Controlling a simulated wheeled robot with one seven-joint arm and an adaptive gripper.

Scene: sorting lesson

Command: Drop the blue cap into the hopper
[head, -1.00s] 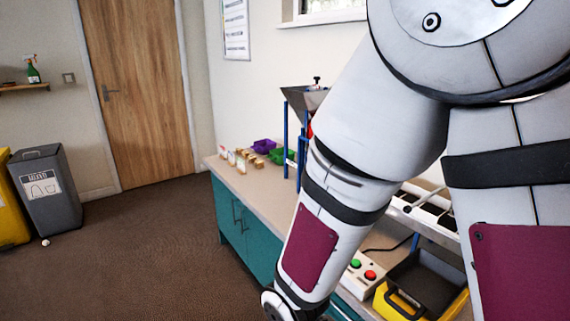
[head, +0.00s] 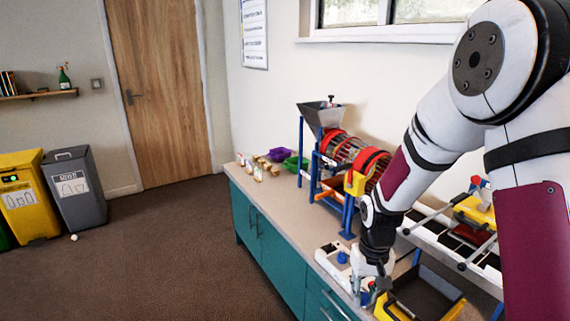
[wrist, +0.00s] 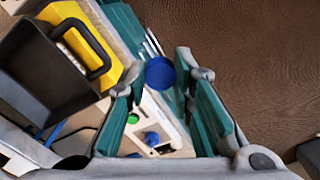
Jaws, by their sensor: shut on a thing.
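The blue cap (wrist: 160,73) shows as a round blue disc between the teal fingertips of my gripper (wrist: 161,78) in the wrist view. My gripper is shut on it. In the head view my gripper (head: 368,292) is low at the counter's front edge, beside the black and yellow bin, and a small bit of the blue cap (head: 365,298) shows there. The hopper (head: 321,116) is a grey funnel on a blue frame, further back along the counter, well above and left of my gripper.
A red-ringed drum (head: 343,147) stands beside the hopper. A pale control box (head: 329,257) with a blue piece (head: 342,257) is left of my gripper. The black and yellow bin (head: 455,308) is at right. Purple (head: 281,154) and green trays lie far back.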

